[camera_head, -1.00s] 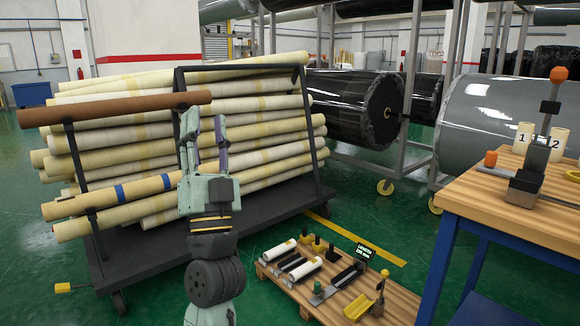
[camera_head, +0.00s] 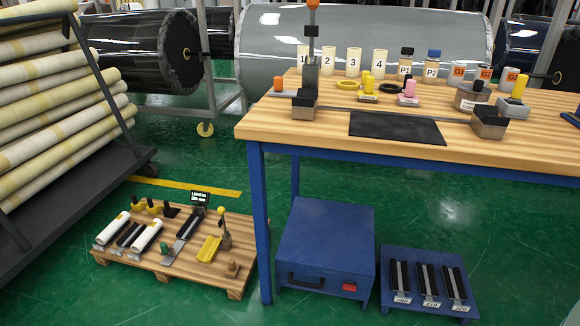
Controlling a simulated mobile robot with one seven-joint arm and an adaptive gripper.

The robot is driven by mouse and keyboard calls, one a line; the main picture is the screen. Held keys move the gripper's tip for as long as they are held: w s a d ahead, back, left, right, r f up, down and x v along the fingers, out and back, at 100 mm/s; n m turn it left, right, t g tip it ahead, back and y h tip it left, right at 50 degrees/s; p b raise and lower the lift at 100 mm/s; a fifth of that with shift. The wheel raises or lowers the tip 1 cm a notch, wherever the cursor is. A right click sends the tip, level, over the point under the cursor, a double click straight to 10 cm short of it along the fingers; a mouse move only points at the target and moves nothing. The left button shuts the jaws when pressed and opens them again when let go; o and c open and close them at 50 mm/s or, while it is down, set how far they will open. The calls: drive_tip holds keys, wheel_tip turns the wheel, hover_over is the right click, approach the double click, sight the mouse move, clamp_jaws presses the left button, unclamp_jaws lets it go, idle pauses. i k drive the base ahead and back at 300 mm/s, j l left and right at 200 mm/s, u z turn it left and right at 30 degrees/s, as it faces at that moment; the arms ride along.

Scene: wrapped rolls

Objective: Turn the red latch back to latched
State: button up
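A small red latch (camera_head: 349,286) sits on the front face of a blue box (camera_head: 325,232), near its lower right corner. It is too small to tell which way it is turned. The box has a dark handle (camera_head: 306,281) to the left of the latch, and its front looks closed. The box stands on the floor under the workbench. My gripper is not in view.
The wooden workbench (camera_head: 480,158) with blue legs stands above the box and holds numbered cylinders, jars and fixtures. A blue stand (camera_head: 428,310) with black cradles is right of the box. A low pallet (camera_head: 150,258) is left. Green floor is open in front.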

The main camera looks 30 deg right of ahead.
sight(349, 285)
drive_tip(key=z, duration=1.2)
